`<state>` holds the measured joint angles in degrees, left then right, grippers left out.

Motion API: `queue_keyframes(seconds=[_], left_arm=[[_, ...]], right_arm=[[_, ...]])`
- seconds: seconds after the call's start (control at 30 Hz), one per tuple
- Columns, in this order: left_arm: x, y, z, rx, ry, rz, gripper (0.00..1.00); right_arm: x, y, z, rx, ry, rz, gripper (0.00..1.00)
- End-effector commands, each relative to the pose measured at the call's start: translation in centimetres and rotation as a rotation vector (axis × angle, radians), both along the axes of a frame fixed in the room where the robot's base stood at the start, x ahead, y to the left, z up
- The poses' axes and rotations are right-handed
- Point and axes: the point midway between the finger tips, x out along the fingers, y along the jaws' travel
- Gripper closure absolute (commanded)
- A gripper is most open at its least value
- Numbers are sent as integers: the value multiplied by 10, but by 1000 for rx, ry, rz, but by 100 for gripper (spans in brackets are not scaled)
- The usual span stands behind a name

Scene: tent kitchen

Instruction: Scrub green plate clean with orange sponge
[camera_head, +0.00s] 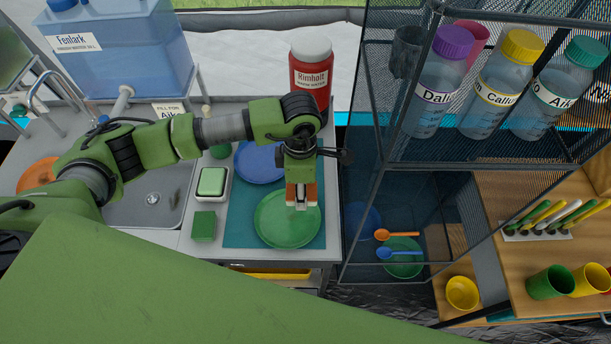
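The green plate (274,225) lies on the teal mat (235,240) on the counter. My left gripper (301,203) points down over the plate's right part. It is shut on the orange sponge (313,192), which shows on both sides of the fingers. The sponge is low at the plate; the gripper hides part of it, and I cannot tell whether it touches the surface. I do not see my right gripper.
A blue plate (258,163) lies behind the green one. Green sponges (204,226) and a soap box (211,183) stand left, beside the sink (150,200). A red bottle (309,75) stands behind my gripper. A mesh shelf (470,150) with bottles borders the right.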

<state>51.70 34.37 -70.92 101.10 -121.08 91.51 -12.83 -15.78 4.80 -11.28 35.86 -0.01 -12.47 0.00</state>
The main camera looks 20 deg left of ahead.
Motion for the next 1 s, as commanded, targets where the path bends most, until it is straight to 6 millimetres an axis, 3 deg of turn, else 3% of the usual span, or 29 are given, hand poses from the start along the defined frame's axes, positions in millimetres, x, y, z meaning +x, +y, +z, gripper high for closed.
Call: queue_keyframes(seconds=[0.4, 0.73, 1.0], left_arm=[[-1, 0, -35, -1, 2, 0, 80], [-1, 0, -59, 0, 0, -1, 80], [-1, 0, -59, 0, 0, -2, 80]], right_arm=[[-46, 5, -19, 4, 62, 2, 46], [-15, 8, -28, 9, 16, 3, 46], [-19, 6, -28, 7, 24, 2, 46]])
